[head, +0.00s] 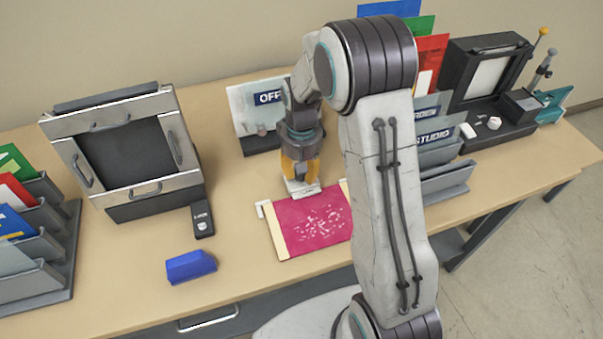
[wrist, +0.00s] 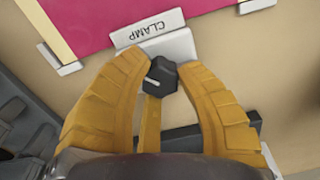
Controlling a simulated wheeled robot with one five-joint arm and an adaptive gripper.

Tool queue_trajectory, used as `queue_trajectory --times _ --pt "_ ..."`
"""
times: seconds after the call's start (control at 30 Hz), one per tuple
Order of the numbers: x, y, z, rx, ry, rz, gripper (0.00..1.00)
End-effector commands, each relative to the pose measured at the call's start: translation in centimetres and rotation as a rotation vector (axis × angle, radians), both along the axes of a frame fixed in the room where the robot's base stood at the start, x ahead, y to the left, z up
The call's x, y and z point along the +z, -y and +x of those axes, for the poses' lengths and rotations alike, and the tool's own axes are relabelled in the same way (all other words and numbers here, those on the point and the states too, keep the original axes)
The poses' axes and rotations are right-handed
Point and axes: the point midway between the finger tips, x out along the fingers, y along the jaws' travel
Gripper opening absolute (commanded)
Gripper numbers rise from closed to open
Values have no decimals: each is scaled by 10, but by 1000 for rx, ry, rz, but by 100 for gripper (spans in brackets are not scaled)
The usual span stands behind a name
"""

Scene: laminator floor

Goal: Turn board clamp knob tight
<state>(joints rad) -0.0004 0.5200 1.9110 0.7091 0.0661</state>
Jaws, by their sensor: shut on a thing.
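The board clamp knob (wrist: 161,76) is a small dark faceted knob with a pale line on it, seen in the wrist view. It sits on a white clamp block beside a label reading CLAMP (wrist: 148,27). My gripper (wrist: 160,72) has yellow fingers closed around the knob from both sides. In the head view my gripper (head: 300,180) points down at the back edge of the pink board (head: 312,222), over the white clamp block (head: 303,189). The knob is hidden by the fingers in the head view.
A blue block (head: 190,266) and a small dark device (head: 202,219) lie on the table (head: 110,300). File racks stand at far left and right of my arm. An OFFICE-like sign (head: 256,105) stands behind my gripper.

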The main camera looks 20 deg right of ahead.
Motion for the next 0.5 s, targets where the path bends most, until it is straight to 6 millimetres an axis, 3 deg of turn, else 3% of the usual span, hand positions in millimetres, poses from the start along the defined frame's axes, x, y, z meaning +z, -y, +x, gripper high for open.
queue_trajectory --times 0.5 --pt "-3 0 -2 -464 -7 -1 0"
